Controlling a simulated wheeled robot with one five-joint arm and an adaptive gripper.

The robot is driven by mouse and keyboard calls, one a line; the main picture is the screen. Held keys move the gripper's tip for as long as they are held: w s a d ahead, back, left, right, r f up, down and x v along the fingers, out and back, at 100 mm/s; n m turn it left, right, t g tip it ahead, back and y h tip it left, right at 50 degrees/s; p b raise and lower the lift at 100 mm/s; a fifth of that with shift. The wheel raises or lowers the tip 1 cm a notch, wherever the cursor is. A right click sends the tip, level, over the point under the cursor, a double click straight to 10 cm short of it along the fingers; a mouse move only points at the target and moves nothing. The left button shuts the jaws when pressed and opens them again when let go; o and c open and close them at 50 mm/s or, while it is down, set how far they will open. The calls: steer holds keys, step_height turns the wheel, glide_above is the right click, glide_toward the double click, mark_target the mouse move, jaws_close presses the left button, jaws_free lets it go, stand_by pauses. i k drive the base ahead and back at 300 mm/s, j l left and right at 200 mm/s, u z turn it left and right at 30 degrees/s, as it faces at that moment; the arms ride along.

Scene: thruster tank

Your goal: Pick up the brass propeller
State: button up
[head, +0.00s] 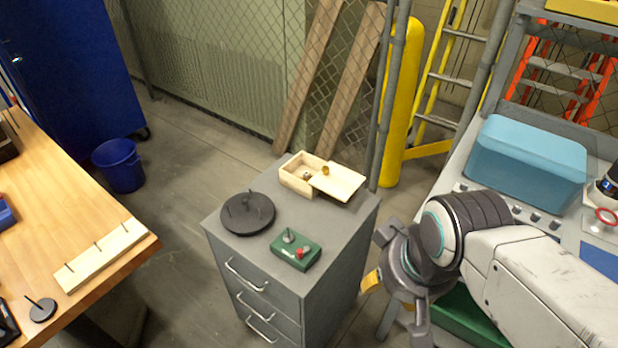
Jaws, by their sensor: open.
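A small brass-coloured piece (325,170) shows at the wooden box on the grey drawer cabinet. It is too small to tell whether it is the propeller, or whether it rests on the lid or the box edge. The wooden box (297,184) is partly open, with its pale lid (340,184) lying off to the right. Something small and dark shows inside the box. My gripper (392,308) is open and seems empty. It hangs right of the cabinet, to the right of and nearer than the box.
On the cabinet top (322,222) are a black round base with pegs (248,214) and a green control box (295,251) with a red button. A wooden bench (70,210) stands left. A blue tub (525,165) sits on the right-hand bench. A mesh fence stands behind.

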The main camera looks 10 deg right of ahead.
mark_target(306, 176)
steer(key=u, duration=2.35)
steer(key=z, duration=2.2)
steer(key=i+l+u, duration=0.45)
steer(key=u, duration=0.15)
